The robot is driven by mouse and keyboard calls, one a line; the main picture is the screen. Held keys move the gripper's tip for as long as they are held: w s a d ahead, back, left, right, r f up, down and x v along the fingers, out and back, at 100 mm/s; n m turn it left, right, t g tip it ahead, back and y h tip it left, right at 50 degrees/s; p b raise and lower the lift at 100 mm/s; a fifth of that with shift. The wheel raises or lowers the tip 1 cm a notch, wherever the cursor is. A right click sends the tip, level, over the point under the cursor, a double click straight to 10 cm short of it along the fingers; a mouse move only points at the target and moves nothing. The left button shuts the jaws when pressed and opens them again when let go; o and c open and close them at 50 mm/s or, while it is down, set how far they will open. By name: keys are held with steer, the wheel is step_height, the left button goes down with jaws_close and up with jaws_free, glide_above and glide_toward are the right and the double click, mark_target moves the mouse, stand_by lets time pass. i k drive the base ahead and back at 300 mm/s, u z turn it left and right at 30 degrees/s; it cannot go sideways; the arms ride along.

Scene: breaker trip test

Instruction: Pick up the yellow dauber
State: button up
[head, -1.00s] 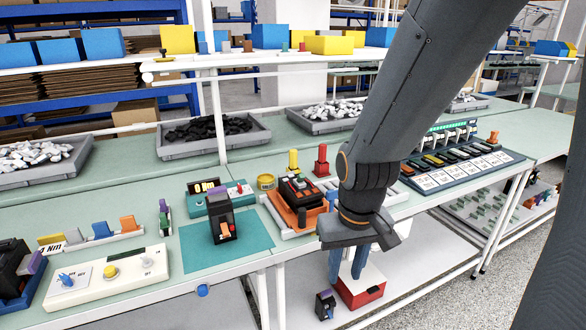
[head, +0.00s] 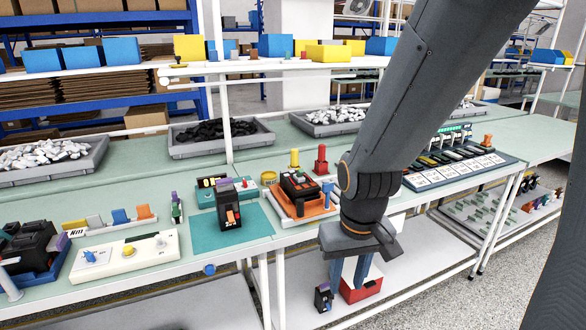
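The yellow dauber (head: 294,158) appears to be the small upright yellow piece at the back of the workbench. It stands left of a similar red dauber (head: 320,160) and behind the orange tester (head: 301,197). My gripper (head: 349,278) points down in front of the bench's front edge, well nearer to me than the dauber and to its right. Its two blue-grey fingers are apart with a gap between them, and it looks open and empty. The fingertips overlap a red box on the lower shelf in the picture; whether they touch it cannot be told.
A black breaker (head: 228,205) stands on a teal mat (head: 205,233). A yellow tin (head: 268,179) sits behind the mat. A white control panel (head: 125,256) is at left. Grey bins (head: 221,143) line the back. A rack of labelled cards (head: 460,168) is at right.

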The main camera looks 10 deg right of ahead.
mark_target(294, 152)
steer(key=k, duration=0.2)
steer(key=z, duration=1.4)
steer(key=i, duration=1.05)
steer(key=u, duration=0.65)
